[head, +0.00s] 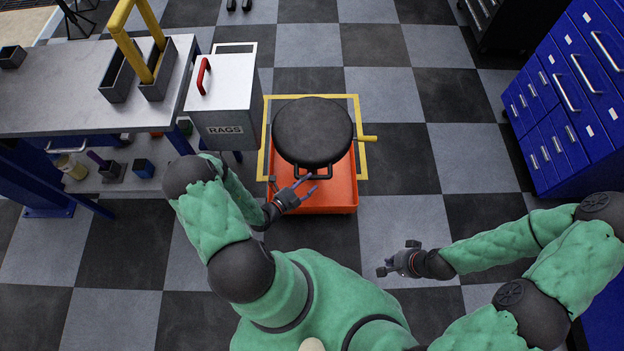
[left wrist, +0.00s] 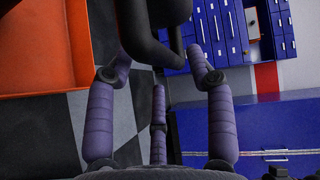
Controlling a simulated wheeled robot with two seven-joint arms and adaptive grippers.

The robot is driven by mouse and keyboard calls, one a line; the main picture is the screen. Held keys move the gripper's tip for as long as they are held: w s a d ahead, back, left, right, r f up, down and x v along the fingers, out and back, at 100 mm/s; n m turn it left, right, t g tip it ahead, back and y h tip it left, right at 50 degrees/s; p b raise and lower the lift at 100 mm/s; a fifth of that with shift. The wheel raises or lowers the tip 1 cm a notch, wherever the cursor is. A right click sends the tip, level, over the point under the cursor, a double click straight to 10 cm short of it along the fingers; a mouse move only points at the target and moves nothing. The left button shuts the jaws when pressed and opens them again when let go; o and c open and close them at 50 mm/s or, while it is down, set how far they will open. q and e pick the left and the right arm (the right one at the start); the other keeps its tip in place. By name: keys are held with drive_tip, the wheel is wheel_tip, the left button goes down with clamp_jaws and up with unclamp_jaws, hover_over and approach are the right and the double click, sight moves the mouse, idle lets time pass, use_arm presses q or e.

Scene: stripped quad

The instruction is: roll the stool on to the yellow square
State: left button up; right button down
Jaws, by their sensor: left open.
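The stool has a round black seat (head: 312,130), a black push handle (head: 313,172) at its near side and an orange-red base tray (head: 335,203). The yellow square (head: 363,110) is an outline on the floor. The stool covers part of it, and its base sticks out past the near edge. My left gripper (head: 303,184) is open at the handle. In the left wrist view, the black handle (left wrist: 150,48) shows between the spread purple fingers; I cannot tell if they touch it. My right gripper (head: 396,262) is apart from the stool, and its finger state is unclear.
A grey rags bin (head: 222,100) with a red handle stands close to the left of the square. A workbench (head: 60,85) is further left. A yellow handle (head: 366,138) juts from the stool's right side. Blue drawer cabinets (head: 565,100) stand right. Checkered floor between is clear.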

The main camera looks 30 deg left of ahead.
use_arm(q)
drive_tip(key=shift+x, duration=1.5)
use_arm(e)
drive_tip(key=shift+f, duration=0.35)
